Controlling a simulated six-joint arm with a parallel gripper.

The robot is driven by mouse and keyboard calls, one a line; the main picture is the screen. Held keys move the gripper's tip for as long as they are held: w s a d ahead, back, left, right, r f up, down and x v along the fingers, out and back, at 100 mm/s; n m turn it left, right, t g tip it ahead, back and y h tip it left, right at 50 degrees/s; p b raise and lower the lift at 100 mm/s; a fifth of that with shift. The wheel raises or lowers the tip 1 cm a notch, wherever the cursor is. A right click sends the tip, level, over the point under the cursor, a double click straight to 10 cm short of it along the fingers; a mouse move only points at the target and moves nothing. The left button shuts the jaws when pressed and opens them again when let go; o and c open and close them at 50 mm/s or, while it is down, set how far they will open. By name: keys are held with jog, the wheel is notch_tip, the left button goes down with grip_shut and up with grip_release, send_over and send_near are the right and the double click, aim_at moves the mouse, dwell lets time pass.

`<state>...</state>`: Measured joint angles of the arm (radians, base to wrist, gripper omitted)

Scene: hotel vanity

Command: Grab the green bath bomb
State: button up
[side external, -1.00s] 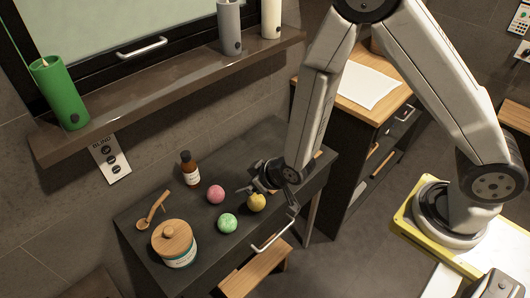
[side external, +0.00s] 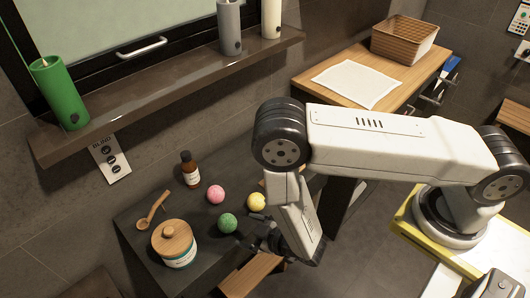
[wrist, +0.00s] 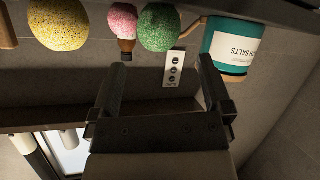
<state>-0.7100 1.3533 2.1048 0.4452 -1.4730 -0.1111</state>
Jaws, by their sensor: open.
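The green bath bomb (side external: 227,222) sits on the dark vanity top. It also shows at the top of the wrist view (wrist: 159,27), upside down and nearly in line with the gap between my fingers. My gripper (side external: 252,229) is low at the vanity's front edge, just right of the green bath bomb. In the wrist view the fingers (wrist: 165,80) are open and empty, apart from the ball. The pink bath bomb (side external: 215,194) lies behind the green one. The yellow bath bomb (side external: 256,201) lies to the right, close to my gripper.
A wooden-lidded bath salts jar (side external: 175,245) stands left of the green ball, with a wooden scoop (side external: 153,207) behind it. A brown bottle (side external: 190,169) stands at the back. A shelf with candles (side external: 170,85) is on the wall above. A wooden stool (side external: 252,275) is below the front edge.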

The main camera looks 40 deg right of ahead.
aim_at(234, 225)
jog(key=shift+x, duration=1.3)
jog(key=shift+w, duration=0.1)
jog(key=shift+x, duration=2.5)
jog(key=c, duration=1.2)
jog(key=shift+r, duration=0.15)
